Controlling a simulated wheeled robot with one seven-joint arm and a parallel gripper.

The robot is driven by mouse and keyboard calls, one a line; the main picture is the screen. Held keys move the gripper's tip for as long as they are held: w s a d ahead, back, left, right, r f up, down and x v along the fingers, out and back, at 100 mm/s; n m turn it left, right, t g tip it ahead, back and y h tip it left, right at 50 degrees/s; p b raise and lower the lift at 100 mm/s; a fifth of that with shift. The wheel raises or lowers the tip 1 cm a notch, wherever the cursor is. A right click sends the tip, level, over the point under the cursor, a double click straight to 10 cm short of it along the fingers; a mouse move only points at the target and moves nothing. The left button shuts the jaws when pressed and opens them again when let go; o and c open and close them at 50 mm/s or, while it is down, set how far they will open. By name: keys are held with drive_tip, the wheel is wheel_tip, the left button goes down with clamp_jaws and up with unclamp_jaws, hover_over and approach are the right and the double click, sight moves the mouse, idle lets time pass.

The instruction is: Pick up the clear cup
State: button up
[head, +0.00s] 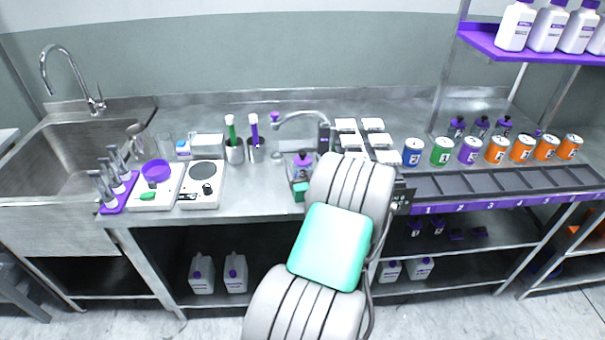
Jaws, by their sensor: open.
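My arm rises from the bottom centre over the counter's front edge, well to the right of the cup. The fingers of my gripper do not show; my own arm links seem to hide them.
A deep sink (75,155) lies far left. Several colored cans (441,151) line the right.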

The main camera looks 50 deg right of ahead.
drive_tip(key=p+x, duration=0.1)
drive_tip(key=x, duration=0.3)
drive_tip(key=shift+w+d+r, duration=0.1)
drive_tip(key=shift+w+d, duration=0.15)
drive_tip(key=shift+w, duration=0.1)
clamp_jaws()
idle(0.4)
